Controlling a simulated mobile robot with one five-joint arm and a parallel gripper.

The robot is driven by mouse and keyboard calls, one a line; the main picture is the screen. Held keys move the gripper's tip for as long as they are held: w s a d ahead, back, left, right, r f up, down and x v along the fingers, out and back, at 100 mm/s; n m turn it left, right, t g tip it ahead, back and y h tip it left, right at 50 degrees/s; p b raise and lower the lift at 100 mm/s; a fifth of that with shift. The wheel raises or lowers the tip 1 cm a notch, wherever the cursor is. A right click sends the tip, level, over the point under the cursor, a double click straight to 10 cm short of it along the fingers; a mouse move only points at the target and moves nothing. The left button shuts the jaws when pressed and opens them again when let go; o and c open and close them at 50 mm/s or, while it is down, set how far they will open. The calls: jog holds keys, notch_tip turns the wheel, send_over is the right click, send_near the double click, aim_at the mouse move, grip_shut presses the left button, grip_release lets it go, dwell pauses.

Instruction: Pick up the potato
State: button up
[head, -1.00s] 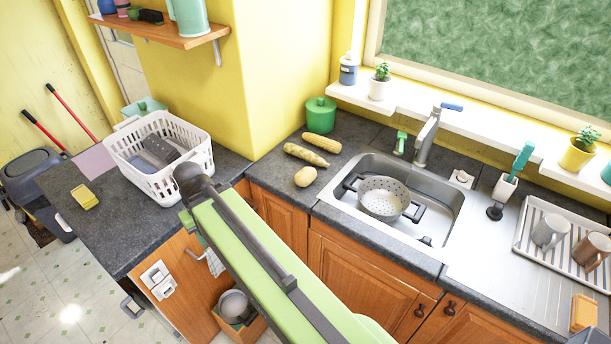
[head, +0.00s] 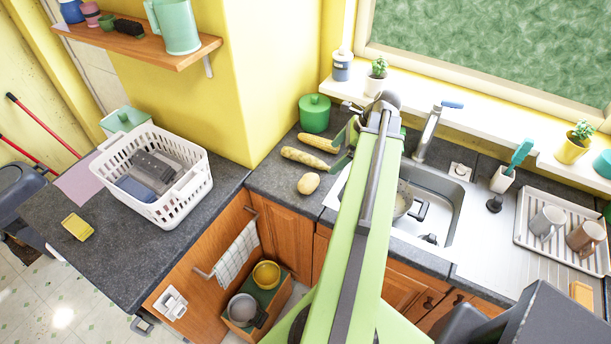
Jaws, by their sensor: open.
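The potato (head: 308,183) is a small, pale yellow-tan oval. It lies on the dark grey counter in the middle of the head view, left of the sink and fully visible. My gripper (head: 339,152) is at the end of my green arm, up and to the right of the potato in the picture. Its jaws are open, with nothing visible between them. It appears to be above the counter and apart from the potato; its exact height is hard to tell.
The sink (head: 446,207) is to the right, partly hidden by my arm. A white basket (head: 187,192) stands on the left counter.

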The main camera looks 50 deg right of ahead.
aim_at(313, 180)
jog(key=b+x, duration=1)
jog(key=x, duration=0.2)
jog(key=shift+s+d+f+b, duration=0.15)
jog(key=shift+s+b, duration=0.05)
jog(key=shift+b, duration=0.15)
jog(key=shift+w, duration=0.15)
jog(key=b+x, duration=0.5)
jog(key=shift+f, duration=0.3)
jog(key=shift+r, duration=0.15)
jog(key=c, duration=1.5)
